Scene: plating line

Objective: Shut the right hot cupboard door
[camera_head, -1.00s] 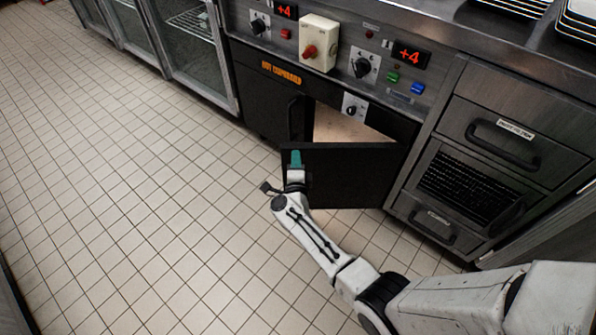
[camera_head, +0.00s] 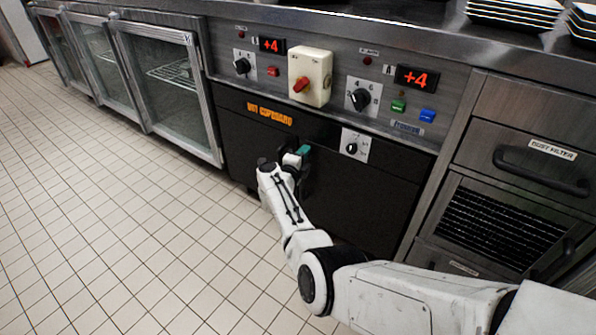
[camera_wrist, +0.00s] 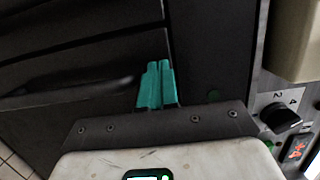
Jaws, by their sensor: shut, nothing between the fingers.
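The right hot cupboard door (camera_head: 365,205) is a black panel below the small timer knob. Its face looks flush with the cupboard front, and no gap into the inside shows in the head view. My gripper (camera_head: 303,150) is at the upper left part of this door, by the handles where the two doors meet. Its teal fingers (camera_wrist: 157,72) are shut together with nothing between them, close to the dark door front in the wrist view. A dark bar handle (camera_wrist: 70,92) lies beside them. My arm hides part of the door's left side.
The left hot cupboard door (camera_head: 238,140) is shut. Above are a control panel with knobs and a cream switch box (camera_head: 310,77) that sticks out. Glass-door fridges (camera_head: 165,85) stand left, a dust filter drawer (camera_head: 540,160) right. The tiled floor in front is clear.

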